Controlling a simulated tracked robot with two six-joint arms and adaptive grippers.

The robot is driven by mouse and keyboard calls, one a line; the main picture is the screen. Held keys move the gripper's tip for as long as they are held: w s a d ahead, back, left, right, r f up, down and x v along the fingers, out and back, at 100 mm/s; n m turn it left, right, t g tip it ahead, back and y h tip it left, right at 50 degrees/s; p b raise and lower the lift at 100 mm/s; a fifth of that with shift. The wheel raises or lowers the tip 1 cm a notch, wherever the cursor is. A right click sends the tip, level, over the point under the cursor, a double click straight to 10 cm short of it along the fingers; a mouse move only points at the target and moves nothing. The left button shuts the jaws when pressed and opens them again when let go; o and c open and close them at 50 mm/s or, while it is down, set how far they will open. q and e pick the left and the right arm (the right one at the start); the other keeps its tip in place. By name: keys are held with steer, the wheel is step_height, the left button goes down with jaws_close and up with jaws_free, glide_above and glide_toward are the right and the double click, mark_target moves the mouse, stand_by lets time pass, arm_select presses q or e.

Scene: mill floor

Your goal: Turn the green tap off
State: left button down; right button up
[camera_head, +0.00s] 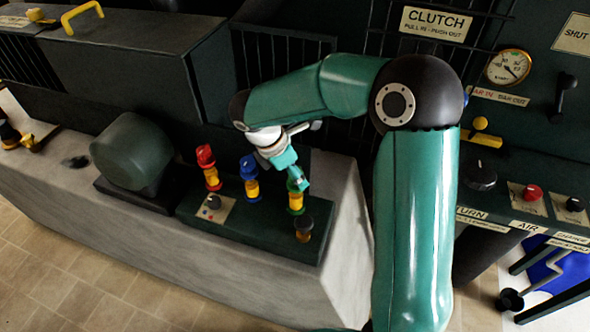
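The green tap (296,203) stands on the dark green panel box on the stone ledge. It has a yellow body with a green top, and the top is partly hidden by my gripper. My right gripper (293,173) comes down from above and behind, right at the top of this tap. It looks close to or touching the green handle, but its fingers are too small and merged in colour to tell whether they are open or shut on it. My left gripper is not in view.
A red tap (208,168) and a blue tap (250,180) stand left of the green one. A black-topped fitting (304,228) stands in front. A rounded dark green housing (132,152) is further left. A control panel with a gauge (508,67) and a red knob (532,192) is at right.

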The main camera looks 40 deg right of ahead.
steer(key=c, duration=1.1)
steer(key=shift+m, duration=0.3)
steer(key=m+p, duration=0.1)
steer(key=m+g, duration=0.1)
steer(key=m, duration=0.1)
steer(key=shift+w+r+m+y+p, duration=0.1)
steer(key=shift+w+m+y+p, duration=0.05)
steer(key=shift+m+y+p, duration=0.2)
steer(key=m+g+y+p, duration=0.1)
steer(key=m, duration=0.3)
steer(key=shift+d+m, duration=0.15)
steer(key=shift+m, duration=0.1)
steer(key=m+g+y+p, duration=0.1)
steer(key=m+y, duration=0.1)
steer(key=m, duration=0.2)
steer(key=shift+w+d, duration=0.1)
steer(key=shift+d+m+y, duration=0.1)
steer(key=shift+m+y, duration=0.75)
steer(key=shift+m, duration=1.65)
